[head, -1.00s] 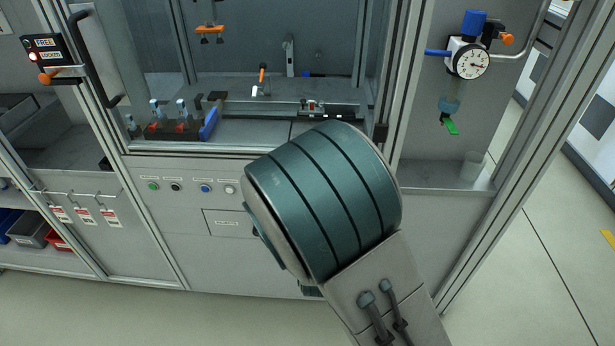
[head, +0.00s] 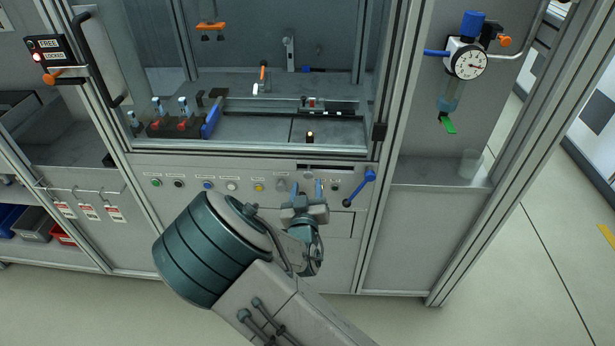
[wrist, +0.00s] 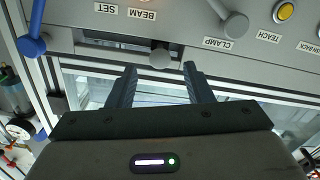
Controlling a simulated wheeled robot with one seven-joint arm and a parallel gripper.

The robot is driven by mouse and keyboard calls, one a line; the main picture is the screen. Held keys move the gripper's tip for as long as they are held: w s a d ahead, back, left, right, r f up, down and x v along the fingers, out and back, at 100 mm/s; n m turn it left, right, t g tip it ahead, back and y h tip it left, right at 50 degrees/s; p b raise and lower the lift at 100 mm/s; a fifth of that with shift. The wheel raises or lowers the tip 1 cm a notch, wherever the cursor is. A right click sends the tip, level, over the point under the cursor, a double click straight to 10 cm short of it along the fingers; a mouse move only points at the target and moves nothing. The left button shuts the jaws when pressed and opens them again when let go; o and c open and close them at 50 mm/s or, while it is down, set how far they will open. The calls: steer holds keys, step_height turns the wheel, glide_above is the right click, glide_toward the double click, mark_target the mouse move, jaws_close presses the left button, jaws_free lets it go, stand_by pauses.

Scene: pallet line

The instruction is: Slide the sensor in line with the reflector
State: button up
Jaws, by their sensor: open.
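My gripper (head: 308,190) is open at the cabinet's front panel, fingers pointing at it. In the wrist view my gripper (wrist: 160,72) has its fingers apart, with a grey round knob (wrist: 160,58) between the tips as seen; I cannot tell whether they touch it. The knob sits at a dark slot (wrist: 110,42) near the BEAM and SET labels. A small red-and-light part (head: 312,102) sits by the rear rail. I cannot tell which is the sensor or the reflector.
A grey CLAMP lever (wrist: 236,25) stands close beside my fingers in the wrist view. A blue handle (head: 369,176) juts out right of the slot. Several buttons line the panel to the left. A dial gauge (head: 469,63) hangs at the right. The floor in front is clear.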

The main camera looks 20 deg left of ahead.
mark_target(306, 176)
steer(key=shift+x, duration=2)
jaws_close()
steer(key=shift+f, duration=0.1)
steer(key=shift+a+b, duration=0.2)
steer(key=shift+b, duration=0.4)
jaws_free()
steer(key=shift+s+a, duration=0.1)
